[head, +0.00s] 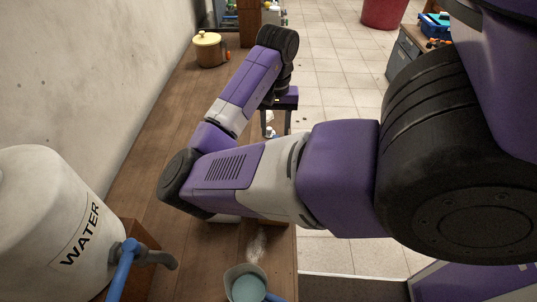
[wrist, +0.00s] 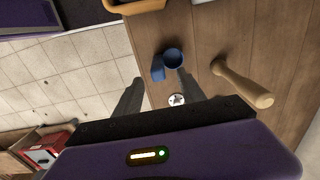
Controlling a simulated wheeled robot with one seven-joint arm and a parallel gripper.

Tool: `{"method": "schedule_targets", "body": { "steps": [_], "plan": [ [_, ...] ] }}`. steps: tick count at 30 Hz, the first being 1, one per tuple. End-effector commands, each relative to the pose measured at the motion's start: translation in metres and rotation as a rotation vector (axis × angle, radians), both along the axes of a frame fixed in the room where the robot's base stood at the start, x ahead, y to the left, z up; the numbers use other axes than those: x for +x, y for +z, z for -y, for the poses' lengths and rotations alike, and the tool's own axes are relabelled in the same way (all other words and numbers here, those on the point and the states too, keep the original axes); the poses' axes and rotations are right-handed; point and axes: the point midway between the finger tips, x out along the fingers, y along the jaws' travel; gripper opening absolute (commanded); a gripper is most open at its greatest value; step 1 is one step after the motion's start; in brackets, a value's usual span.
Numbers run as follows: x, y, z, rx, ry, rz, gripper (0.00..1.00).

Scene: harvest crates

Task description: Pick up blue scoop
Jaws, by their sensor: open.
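The blue scoop lies on the wooden counter in the wrist view (wrist: 174,57), with a round cup and a short blue part at its left side. My gripper (wrist: 160,78) is open and empty, its two dark fingers spread, with the scoop just beyond the fingertips in the picture. Whether the fingers are level with the scoop I cannot tell. In the head view my gripper (head: 277,130) points down near the counter's right edge. A small white and blue thing shows between its fingers there, too small to name surely.
A wooden pestle-like tool (wrist: 243,85) lies right of the scoop, and a white round piece (wrist: 176,99) lies near the fingers. An orange-tan container (wrist: 137,6) stands at the top. A yellow pot (head: 208,50), a water tank (head: 50,225) and a teal-filled vessel (head: 245,285) share the counter.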

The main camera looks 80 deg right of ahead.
Motion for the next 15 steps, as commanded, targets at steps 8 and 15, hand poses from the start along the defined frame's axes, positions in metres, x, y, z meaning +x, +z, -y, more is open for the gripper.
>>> {"method": "schedule_targets", "body": {
  "steps": [8,15],
  "plan": [
    [-0.002,-0.030,-0.001,0.000,-0.001,-0.005,0.47],
    [-0.002,-0.062,-0.002,0.000,0.000,-0.002,0.47]
  ]
}}
